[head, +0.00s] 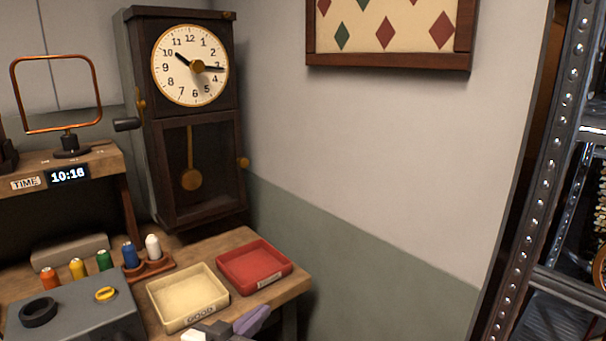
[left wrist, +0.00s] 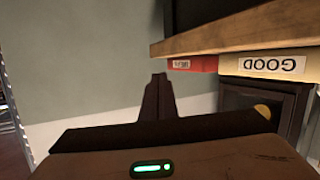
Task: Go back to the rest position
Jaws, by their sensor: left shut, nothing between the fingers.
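My left gripper (head: 258,314) shows at the bottom edge of the head view, in front of the work table (head: 235,243). It lies near the front of the cream tray labelled GOOD (head: 188,293). In the left wrist view its fingers (left wrist: 157,82) are together with nothing between them. That view is upside down, with the table edge (left wrist: 245,32) across its top right, apart from the fingers. My right gripper is in neither view.
A red tray (head: 254,266) sits beside the cream one. Several coloured spools (head: 105,260) and a grey box (head: 75,310) are at left. A tall pendulum clock (head: 195,115) stands behind. A metal rack (head: 560,150) is at right. The floor by the wall is largely hidden.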

